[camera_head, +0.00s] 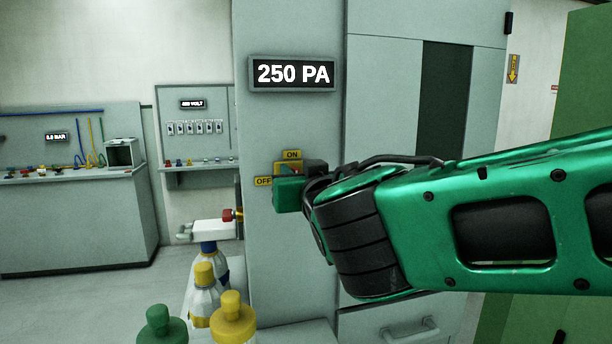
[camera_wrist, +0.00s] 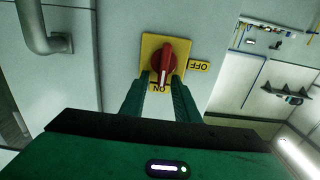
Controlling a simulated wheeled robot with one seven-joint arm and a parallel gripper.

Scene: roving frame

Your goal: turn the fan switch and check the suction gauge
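The fan switch is a red knob on a yellow plate (camera_wrist: 150,45), seen close in the wrist view as (camera_wrist: 165,55). Its handle lies in line with the ON label (camera_wrist: 159,88); the OFF label (camera_wrist: 199,66) is to one side. My gripper (camera_wrist: 161,79) has its two green fingers close on both sides of the knob and appears shut on it. In the head view my gripper (camera_head: 291,190) is at the switch and hides most of it. The suction gauge (camera_head: 293,74) above the switch reads 250 PA.
Bottles with yellow caps (camera_head: 233,322) and a green cap (camera_head: 161,326) stand low in front, left of my arm. A bench with hoses (camera_head: 75,215) and a voltage panel (camera_head: 196,125) are at the back left. Open floor lies at the lower left.

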